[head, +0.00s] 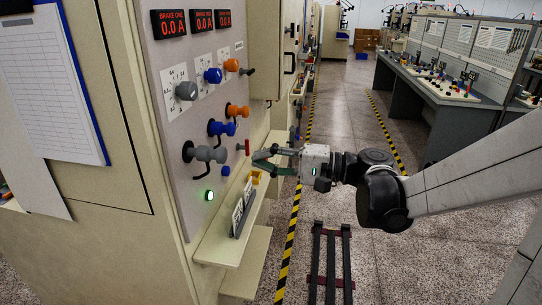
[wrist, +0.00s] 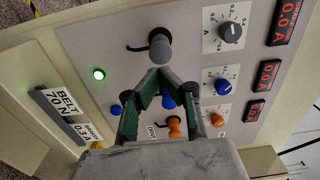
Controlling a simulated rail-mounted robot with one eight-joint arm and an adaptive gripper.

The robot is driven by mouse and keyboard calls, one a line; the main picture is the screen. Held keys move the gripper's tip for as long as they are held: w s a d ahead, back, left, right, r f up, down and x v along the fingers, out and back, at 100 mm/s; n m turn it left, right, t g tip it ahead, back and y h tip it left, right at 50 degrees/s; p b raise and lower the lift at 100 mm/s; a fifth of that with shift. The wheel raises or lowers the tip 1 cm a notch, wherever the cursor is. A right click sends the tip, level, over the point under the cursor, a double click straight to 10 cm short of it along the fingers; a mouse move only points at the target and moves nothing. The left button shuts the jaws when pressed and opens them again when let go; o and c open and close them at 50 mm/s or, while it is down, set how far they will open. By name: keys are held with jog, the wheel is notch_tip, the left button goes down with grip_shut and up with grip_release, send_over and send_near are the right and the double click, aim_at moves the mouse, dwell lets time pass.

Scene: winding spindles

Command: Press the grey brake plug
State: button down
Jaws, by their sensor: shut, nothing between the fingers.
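The grey brake plug (head: 207,153) sticks out of the panel low on the cabinet, with a black cable at its base. In the wrist view the grey plug (wrist: 160,47) stands just beyond my fingertips. My gripper (head: 258,159) is shut and empty, in front of the panel, to the right of the plug in the head view. In the wrist view the green fingers (wrist: 158,76) come together at their tips, partly covering the blue plug (wrist: 168,99). I cannot tell whether the tips touch the grey plug.
Blue (head: 222,128) and orange (head: 237,111) plugs sit above the grey one. Grey (head: 186,91), blue (head: 212,75) and orange (head: 231,65) knobs are higher, under red displays. A green lamp (head: 209,195) glows below. A shelf (head: 228,248) juts out underneath with label signs. The aisle is open.

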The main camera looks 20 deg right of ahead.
aim_at(225, 155)
jog(key=shift+p+x, duration=0.45)
jog(key=shift+x, duration=2.7)
